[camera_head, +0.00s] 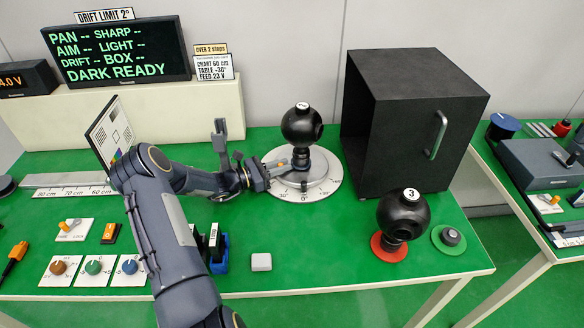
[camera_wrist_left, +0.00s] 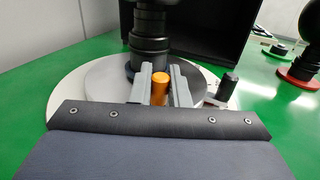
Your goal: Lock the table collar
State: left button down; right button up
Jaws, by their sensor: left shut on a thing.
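The round turntable (camera_head: 322,183), a grey disc on a white dial with degree marks, stands left of the black box. A black ball-shaped camera head (camera_head: 301,125) stands upright on it. A small orange peg (camera_head: 281,163) sits at the disc's near-left side; it also shows in the left wrist view (camera_wrist_left: 160,88). My left gripper (camera_head: 277,168) reaches in from the left and is shut on the orange peg, with one finger on each side in the wrist view (camera_wrist_left: 164,84). The collar itself is not clearly visible behind the fingers. My right gripper is not in view.
A short black post (camera_wrist_left: 229,84) stands right of my fingers on the dial. The black box (camera_head: 400,120) is close behind right. A second ball head (camera_head: 403,215) stands on a red disc at front right. A white block (camera_head: 261,262) lies near the front edge.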

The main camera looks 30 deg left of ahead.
pick_arm(q)
jog(key=c, duration=1.4)
grip_release()
jog(key=shift+c, duration=0.2)
jog(key=b+v, duration=0.1)
jog(key=v, duration=0.7)
jog(key=shift+d, duration=0.1)
